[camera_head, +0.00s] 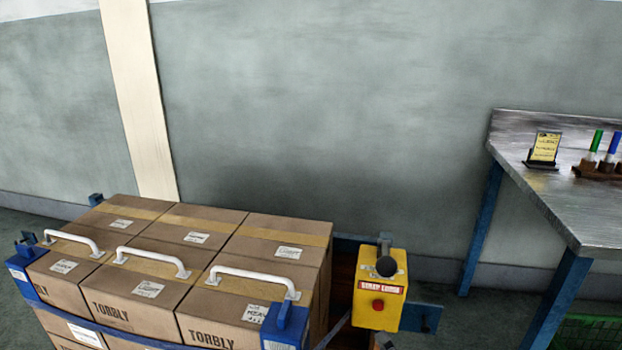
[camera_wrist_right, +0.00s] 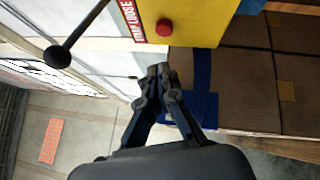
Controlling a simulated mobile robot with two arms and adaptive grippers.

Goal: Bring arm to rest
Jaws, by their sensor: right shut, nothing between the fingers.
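My right gripper (camera_wrist_right: 159,72) is shut and empty in the wrist view, with its black fingertips together. It is just short of a yellow control box (camera_wrist_right: 205,25) in that view and appears apart from it. In the head view the yellow box (camera_head: 392,315) stands at the right end of the carton stack, with a red button (camera_head: 378,304) and a black lever knob (camera_head: 386,266). The knob (camera_wrist_right: 57,57) and red button (camera_wrist_right: 164,28) also show in the wrist view. My left gripper is out of view.
Brown cartons (camera_head: 230,320) with white handles (camera_head: 152,258) fill the lower left, held by a blue strap (camera_head: 110,333). Some floor is bare between box and bench.

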